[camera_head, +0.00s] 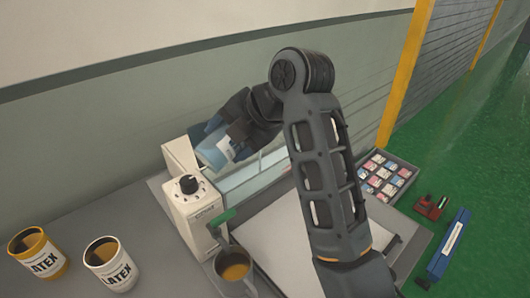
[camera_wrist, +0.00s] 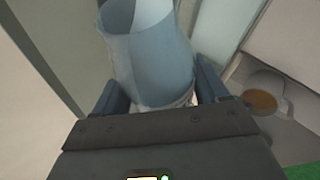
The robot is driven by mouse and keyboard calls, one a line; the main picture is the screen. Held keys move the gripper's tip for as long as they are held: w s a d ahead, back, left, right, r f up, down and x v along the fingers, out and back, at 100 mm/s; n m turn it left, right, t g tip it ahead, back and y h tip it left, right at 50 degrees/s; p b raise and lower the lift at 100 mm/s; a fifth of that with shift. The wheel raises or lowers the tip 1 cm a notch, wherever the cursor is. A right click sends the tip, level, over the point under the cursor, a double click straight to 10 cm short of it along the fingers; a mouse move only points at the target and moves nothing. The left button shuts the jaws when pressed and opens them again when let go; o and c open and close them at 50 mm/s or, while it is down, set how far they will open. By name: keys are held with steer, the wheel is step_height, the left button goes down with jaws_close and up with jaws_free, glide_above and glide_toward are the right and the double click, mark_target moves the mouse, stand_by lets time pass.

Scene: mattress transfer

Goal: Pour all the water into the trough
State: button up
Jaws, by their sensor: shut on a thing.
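My gripper (camera_head: 222,135) is shut on a clear bluish container (camera_head: 214,150), held beside and above the white machine. In the wrist view the container (camera_wrist: 150,60) sits between the two fingers of my gripper (camera_wrist: 160,92), its open mouth toward the top of the picture. It looks tilted in the head view. I cannot make out water in it. A long pale, glassy channel (camera_head: 258,175), which may be the trough, runs right from behind the white machine. My arm hides part of it.
The white machine (camera_head: 192,208) has a black knob and green handle. A metal cup of brown liquid (camera_head: 233,283) stands beside it. Yellow (camera_head: 50,262) and white (camera_head: 112,275) LATEX tins stand left. A compartment tray (camera_head: 407,176) lies right. The wall is close behind.

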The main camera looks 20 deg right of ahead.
steer(key=shift+w+d+f+m+y, duration=0.15)
steer(key=shift+d+f+y, duration=0.2)
steer(key=shift+f, duration=0.1)
steer(key=shift+w+d+f+m+y, duration=0.1)
steer(key=shift+d+f+m+y, duration=0.1)
steer(key=shift+f+y, duration=0.2)
stand_by(1.7)
steer(key=shift+w+d+f+m+g+y+b, duration=0.1)
steer(key=shift+d+f+m+g+y+b, duration=0.2)
steer(key=shift+y, duration=0.45)
steer(key=shift+d+f+m+g+y+b, duration=0.15)
steer(key=shift+m+g+y, duration=0.25)
steer(key=shift+y, duration=0.3)
stand_by(3.8)
